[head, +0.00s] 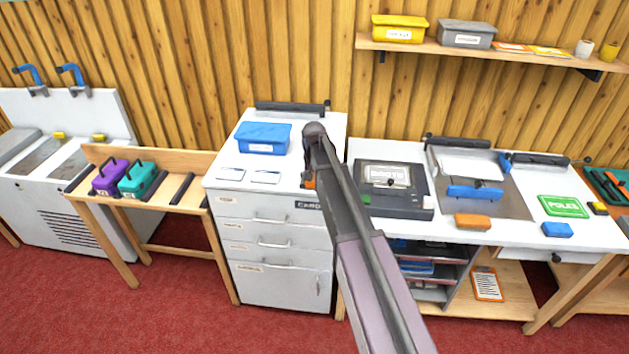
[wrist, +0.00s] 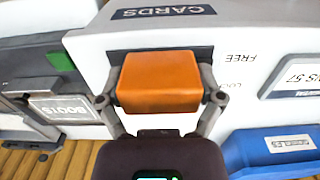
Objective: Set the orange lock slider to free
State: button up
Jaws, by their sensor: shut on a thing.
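The orange lock slider (wrist: 160,82) is a block on a dark track (wrist: 206,54) on the white cabinet top, near the edge with the CARDS label. My gripper (wrist: 158,98) is shut on it, one finger at each side. FREE (wrist: 240,57) is printed beside the track, nearer the CARDS edge. A second word (wrist: 233,85), partly hidden, starts "LOC" and lies farther from that edge. I cannot tell which word the slider lines up with. In the head view my arm hides most of the slider; only a small orange part (head: 309,181) shows.
On the cabinet top (head: 225,157) are a blue lidded box (head: 263,138), two white cards (head: 265,177) and a black bar (head: 290,106) at the back. A dark machine (head: 393,205) stands on the bench just to the right. The cabinet top between cards and slider is clear.

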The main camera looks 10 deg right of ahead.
jog(key=o, duration=1)
jog(key=shift+s+a, duration=0.1)
jog(key=shift+s, duration=0.15)
jog(key=shift+o, duration=0.2)
jog(key=shift+w, duration=0.2)
jog(key=shift+w+d, duration=0.3)
jog(key=shift+w, duration=0.5)
notch_tip(320, 180, up, 2)
jog(key=shift+s+r+p, duration=0.15)
jog(key=shift+r+p, duration=0.05)
jog(key=shift+p, duration=1)
notch_tip(320, 180, up, 12)
jog(key=p, duration=1.2)
jog(key=s+f+n+b, duration=0.1)
jog(key=s+f+b, duration=0.3)
jog(key=s, duration=1.1)
jog(key=s+f+n+b, duration=0.2)
jog(key=s+f+b, duration=0.2)
jog(key=s, duration=1.2)
jog(key=shift+n, duration=0.3)
jog(key=shift+d, duration=0.1)
